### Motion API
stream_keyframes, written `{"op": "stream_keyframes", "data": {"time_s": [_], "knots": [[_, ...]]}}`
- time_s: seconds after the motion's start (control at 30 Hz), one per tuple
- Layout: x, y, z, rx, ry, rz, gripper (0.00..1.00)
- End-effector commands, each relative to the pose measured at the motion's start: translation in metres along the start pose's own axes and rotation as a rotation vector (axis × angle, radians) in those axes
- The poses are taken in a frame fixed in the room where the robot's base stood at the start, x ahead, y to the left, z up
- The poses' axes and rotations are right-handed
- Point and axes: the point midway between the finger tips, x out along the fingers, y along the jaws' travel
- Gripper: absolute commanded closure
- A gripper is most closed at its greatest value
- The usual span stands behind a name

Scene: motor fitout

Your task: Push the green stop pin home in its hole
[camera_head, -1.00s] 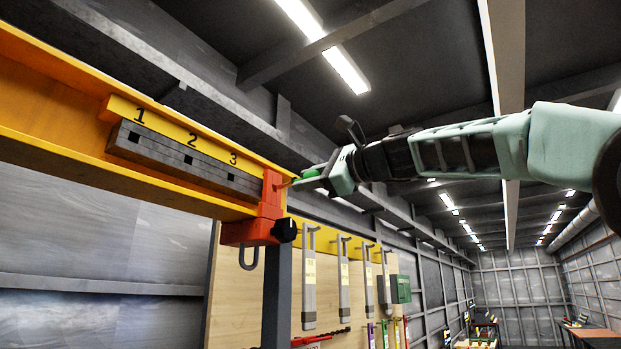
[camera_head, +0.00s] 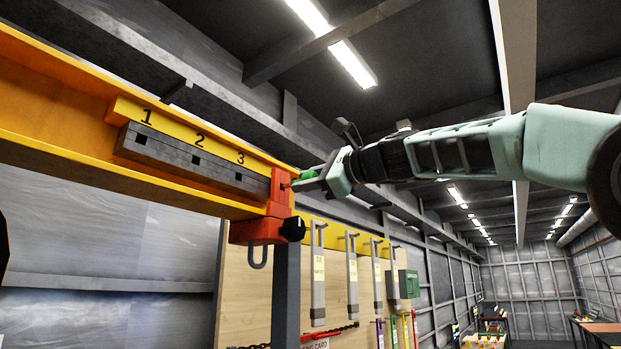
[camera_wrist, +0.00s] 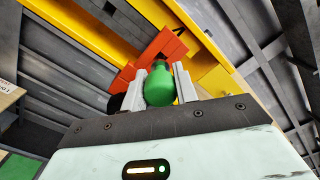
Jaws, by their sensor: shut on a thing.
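The green stop pin (camera_wrist: 160,86) has a rounded green head, held between the two fingers of my gripper (camera_wrist: 160,84). In the head view the green head (camera_head: 306,175) shows at the gripper tip (camera_head: 312,182). My gripper is shut on it, beside the orange-red trolley block (camera_head: 281,187) on the yellow beam (camera_head: 60,100). The pin's thin shaft (camera_head: 290,184) points left at the block. It reaches or nearly reaches the dark hole in the block's face; whether its tip is inside I cannot tell. In the wrist view the block (camera_wrist: 150,56) lies just past the pin head.
A dark grey bar (camera_head: 190,158) with positions 1, 2 and 3 runs along the beam, left of the block. A black knob (camera_head: 293,228) and hook (camera_head: 257,256) are below. Grey hanging tools (camera_head: 318,275) and a green box (camera_head: 408,284) are on the board behind.

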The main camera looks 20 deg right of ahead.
Motion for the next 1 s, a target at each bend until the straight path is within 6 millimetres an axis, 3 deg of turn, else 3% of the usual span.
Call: {"op": "stream_keyframes", "data": {"time_s": [1.0], "knots": [[0.025,0.0,0.001,0.0,-0.001,0.0,0.94]]}}
